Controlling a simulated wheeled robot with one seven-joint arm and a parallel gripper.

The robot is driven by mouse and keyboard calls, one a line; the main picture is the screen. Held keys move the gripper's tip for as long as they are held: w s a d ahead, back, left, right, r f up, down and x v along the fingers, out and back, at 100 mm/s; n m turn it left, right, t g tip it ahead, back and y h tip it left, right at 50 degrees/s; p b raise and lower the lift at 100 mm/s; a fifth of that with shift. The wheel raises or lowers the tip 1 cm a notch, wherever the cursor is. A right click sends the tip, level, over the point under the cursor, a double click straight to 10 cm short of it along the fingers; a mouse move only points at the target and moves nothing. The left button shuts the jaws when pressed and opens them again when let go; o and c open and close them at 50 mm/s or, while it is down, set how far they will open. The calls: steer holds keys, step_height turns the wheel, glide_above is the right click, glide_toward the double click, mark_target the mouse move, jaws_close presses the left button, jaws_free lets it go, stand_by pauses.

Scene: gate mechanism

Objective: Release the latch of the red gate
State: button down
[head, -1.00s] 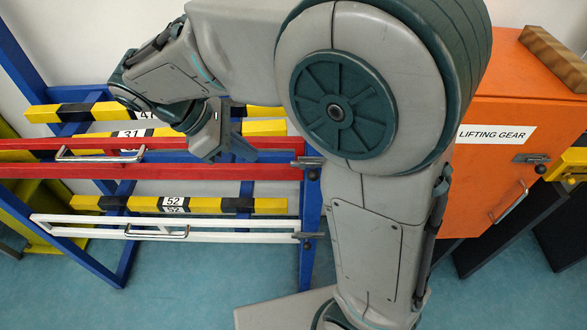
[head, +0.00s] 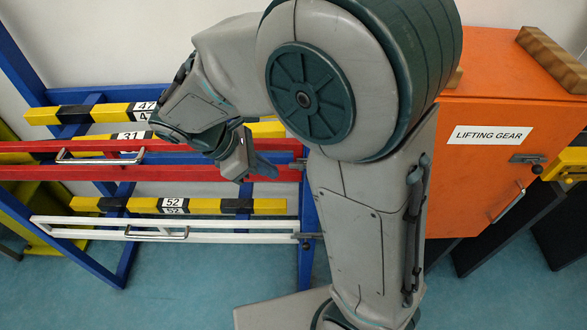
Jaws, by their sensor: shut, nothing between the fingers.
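The red gate (head: 60,172) has two long red rails across the left of the head view, in front of the blue rack. Its silver pull handle (head: 100,158) is near the left end. The latch (head: 299,164) is at the gate's right end by the blue post, partly hidden by my arm. My gripper (head: 266,168) is shut and empty, in front of the rails, a short way left of the latch. I cannot tell whether it touches the gate.
A white gate (head: 80,221) with its own latch (head: 307,237) is below. Yellow-black numbered bars (head: 88,204) lie behind. An orange cabinet (head: 470,170) marked LIFTING GEAR, with a wooden block (head: 550,58) on top, stands right. Blue floor (head: 190,290) is clear in front.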

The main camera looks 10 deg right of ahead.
steer(key=d+f+p, duration=0.1)
steer(key=d+f, duration=0.1)
steer(key=d, duration=0.3)
steer(key=shift+d+f, duration=0.25)
steer(key=shift+f, duration=0.15)
steer(key=shift+s+d, duration=0.1)
steer(key=shift+s, duration=0.05)
